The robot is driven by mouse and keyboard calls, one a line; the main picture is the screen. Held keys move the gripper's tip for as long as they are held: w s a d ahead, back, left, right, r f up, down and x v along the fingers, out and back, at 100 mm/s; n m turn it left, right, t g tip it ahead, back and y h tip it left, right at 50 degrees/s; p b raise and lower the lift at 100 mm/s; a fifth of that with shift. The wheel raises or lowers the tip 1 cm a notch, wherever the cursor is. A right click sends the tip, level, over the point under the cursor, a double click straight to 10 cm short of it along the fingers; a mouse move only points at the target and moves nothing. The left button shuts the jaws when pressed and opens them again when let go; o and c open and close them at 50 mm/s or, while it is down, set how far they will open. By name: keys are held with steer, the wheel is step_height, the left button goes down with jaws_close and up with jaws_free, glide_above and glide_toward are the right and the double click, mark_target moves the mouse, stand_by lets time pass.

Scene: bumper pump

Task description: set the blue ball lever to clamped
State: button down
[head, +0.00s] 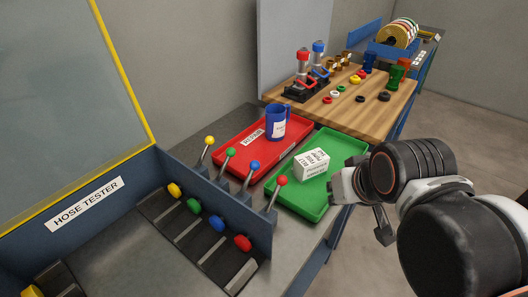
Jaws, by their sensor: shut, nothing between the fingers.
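The blue ball lever (254,166) stands on the blue panel of the hose tester, third in a row from the left. Its thin stem tilts slightly to the right at the top, much like the levers beside it. The hose tester (85,204) carries its name on a white label. My gripper (383,234) is at the right, well apart from the lever, pointing downward beyond the green tray. It is shut and empty, and part of it is hidden behind my arm.
Yellow (209,140), green (230,152) and red (281,181) ball levers flank the blue one closely. Behind them lie a red tray (225,150) with a blue mug (287,123) and a green tray (343,150) with a white box (312,164). A wooden bench (345,120) stands behind.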

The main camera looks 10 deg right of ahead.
mark_target(250, 177)
steer(key=w+a+r+m+g+p, duration=0.2)
steer(key=w+r+p, duration=0.2)
steer(key=w+r, duration=0.3)
steer(key=w+a+f+m+g+p, duration=0.1)
steer(key=w+a+f+g+p, duration=0.1)
steer(key=w, duration=0.4)
steer(key=w+a+f+m+g+y+p, duration=0.1)
steer(key=w+a+f+m+g+p, duration=0.1)
steer(key=w+p, duration=0.2)
steer(key=w+a+f+m+g+y+p, duration=0.1)
steer(key=w+a+f+g+p, duration=0.1)
steer(key=w, duration=0.7)
steer(key=shift+w+a+f+m+p, duration=0.15)
steer(key=shift+a+f+m+p, duration=0.2)
steer(key=shift+p, duration=0.55)
steer(key=shift+d+f, duration=0.1)
steer(key=s+a+f+b, duration=0.3)
steer(key=s+a+f, duration=0.1)
steer(key=f, duration=0.3)
steer(key=shift+f, duration=0.15)
steer(key=shift+s, duration=0.15)
